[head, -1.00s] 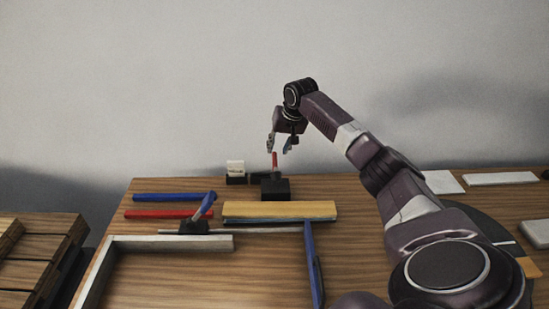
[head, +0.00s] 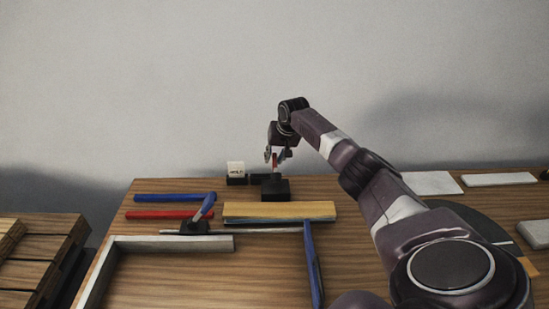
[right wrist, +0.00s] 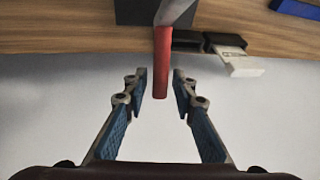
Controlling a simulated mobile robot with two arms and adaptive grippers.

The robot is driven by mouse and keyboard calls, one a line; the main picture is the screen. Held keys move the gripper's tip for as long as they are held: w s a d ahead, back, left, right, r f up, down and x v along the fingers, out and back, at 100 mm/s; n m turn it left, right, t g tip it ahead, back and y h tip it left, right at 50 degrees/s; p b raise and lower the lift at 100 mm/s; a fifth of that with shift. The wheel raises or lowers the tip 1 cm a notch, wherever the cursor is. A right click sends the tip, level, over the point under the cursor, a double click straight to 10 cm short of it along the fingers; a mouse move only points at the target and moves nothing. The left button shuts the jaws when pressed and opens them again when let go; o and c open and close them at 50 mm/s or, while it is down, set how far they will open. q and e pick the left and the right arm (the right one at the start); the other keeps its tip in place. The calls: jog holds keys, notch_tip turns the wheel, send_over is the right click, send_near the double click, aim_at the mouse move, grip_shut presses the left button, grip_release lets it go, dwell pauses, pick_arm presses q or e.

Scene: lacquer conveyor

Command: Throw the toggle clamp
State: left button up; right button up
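The toggle clamp is a black block (head: 275,189) near the back edge of the table with an upright lever that has a red grip (head: 275,161). My right gripper (head: 277,157) is at the top of the lever. In the right wrist view the red grip (right wrist: 162,68) reaches in between the two open fingers (right wrist: 158,88), with a gap on each side, so they do not appear to touch it. The clamp's block (right wrist: 135,12) also shows at the top of that view. My left gripper is not in view.
A white block on a black base (head: 236,174) stands just left of the clamp. A yellow-topped bar (head: 280,210) lies in front. Blue (head: 175,197) and red (head: 168,214) bars lie left. A blue-handled tool (head: 206,205) and a grey L-shaped frame (head: 170,243) are nearer.

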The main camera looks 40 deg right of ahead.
grip_shut()
